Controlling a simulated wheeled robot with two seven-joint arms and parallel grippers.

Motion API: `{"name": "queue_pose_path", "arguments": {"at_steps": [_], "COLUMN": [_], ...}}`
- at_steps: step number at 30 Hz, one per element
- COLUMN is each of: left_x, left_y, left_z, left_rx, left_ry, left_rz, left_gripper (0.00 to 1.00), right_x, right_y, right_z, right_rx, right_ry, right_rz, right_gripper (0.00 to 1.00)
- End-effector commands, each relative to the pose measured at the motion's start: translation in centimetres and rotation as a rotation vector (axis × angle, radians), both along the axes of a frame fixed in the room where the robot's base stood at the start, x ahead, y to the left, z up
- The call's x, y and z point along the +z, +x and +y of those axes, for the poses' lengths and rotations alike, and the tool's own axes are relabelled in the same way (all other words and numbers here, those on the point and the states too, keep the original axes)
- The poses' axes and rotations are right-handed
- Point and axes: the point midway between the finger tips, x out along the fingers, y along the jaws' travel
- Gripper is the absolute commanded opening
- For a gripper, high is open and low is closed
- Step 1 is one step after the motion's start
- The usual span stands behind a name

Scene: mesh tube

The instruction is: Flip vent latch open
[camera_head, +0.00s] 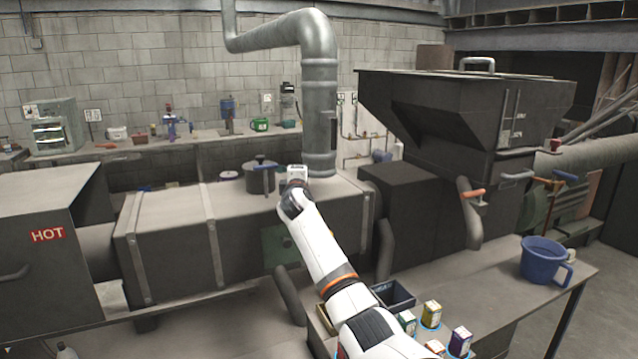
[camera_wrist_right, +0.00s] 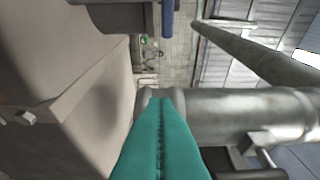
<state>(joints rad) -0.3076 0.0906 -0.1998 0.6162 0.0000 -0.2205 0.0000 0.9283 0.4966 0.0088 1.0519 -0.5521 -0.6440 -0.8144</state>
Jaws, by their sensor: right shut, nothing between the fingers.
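A small blue lever handle (camera_head: 263,168) sits against a dark round pot-like fitting (camera_head: 258,180) on top of the long metal duct; I take it to be the vent latch, though no label shows. In the right wrist view a blue handle (camera_wrist_right: 168,18) shows at the top edge beside a dark fitting. My right arm reaches over the duct, its white wrist just right of the fitting in the head view; its fingers are hidden there. In the wrist view the teal fingers of my right gripper (camera_wrist_right: 160,100) are together and empty, apart from the blue handle. My left gripper is out of view.
A thick vertical pipe (camera_head: 319,110) rises right behind my right wrist. A dark hopper (camera_head: 465,110) stands at the right, with an orange handle (camera_head: 475,192) and another blue handle (camera_head: 565,176) below it. A blue mug-like bucket (camera_head: 544,262) and small boxes stand on the front table.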

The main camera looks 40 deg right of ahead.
Motion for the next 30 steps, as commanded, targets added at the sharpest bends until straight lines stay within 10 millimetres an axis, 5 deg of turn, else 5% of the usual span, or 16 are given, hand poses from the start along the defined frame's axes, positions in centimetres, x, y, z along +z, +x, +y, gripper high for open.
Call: {"name": "queue_pose_path", "arguments": {"at_steps": [6, 12, 30], "left_x": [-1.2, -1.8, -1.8], "left_y": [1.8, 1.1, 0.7], "left_z": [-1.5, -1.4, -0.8], "left_rx": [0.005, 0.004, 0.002], "left_ry": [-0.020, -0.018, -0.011], "left_rz": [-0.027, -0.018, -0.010], "left_gripper": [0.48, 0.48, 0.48], "right_x": [-0.2, -0.1, 0.1], "right_y": [-3.7, -5.6, -5.9], "right_z": [-1.3, -2.0, -2.1], "right_rx": [0.001, 0.001, 0.002], "right_ry": [-0.006, -0.003, -0.001], "right_rz": [0.000, 0.000, 0.001], "right_gripper": [0.00, 0.00, 0.00]}}
